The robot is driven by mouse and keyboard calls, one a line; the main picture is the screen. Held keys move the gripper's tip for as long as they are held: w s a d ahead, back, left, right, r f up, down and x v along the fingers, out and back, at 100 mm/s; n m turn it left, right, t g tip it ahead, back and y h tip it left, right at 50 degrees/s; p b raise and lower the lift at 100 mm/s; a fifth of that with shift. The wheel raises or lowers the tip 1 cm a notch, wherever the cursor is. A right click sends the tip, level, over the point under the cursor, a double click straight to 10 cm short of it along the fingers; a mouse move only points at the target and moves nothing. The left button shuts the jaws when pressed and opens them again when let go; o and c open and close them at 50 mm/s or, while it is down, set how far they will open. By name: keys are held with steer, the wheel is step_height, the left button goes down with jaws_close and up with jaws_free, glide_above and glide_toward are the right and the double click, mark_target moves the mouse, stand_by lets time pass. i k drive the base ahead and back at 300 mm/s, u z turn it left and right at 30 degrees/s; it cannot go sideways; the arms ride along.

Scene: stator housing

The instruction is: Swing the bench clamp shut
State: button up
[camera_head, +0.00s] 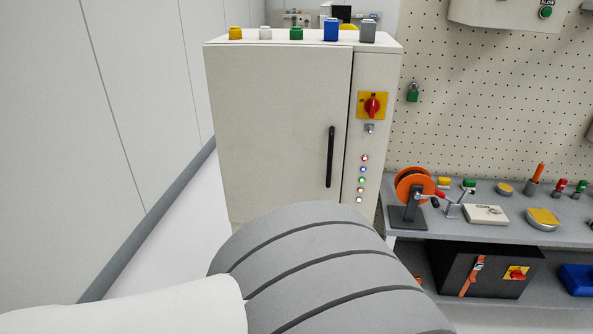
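A small grey metal piece with a slanted, dark-tipped lever stands on the workbench (408,226), between the orange reel and a pale plate. It looks like the bench clamp (454,209). Its lever tilts up to the right. It is far off and small, so I cannot tell how far its arm is swung. My gripper is not in view.
An orange reel (411,188) on a dark stand is just left of the clamp; a pale plate (486,215) lies to its right. A tall cabinet (278,130) stands left of the bench. A black box (470,272) sits below. A large grey ribbed shape blocks the bottom middle.

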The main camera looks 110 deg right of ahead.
mark_target(437, 191)
steer(key=z, duration=1.65)
steer(key=k, duration=0.15)
steer(key=z, duration=3.15)
steer(key=i, duration=1)
steer(key=z, duration=0.2)
steer(key=k, duration=0.9)
steer(key=u, duration=0.15)
steer(key=i, duration=0.75)
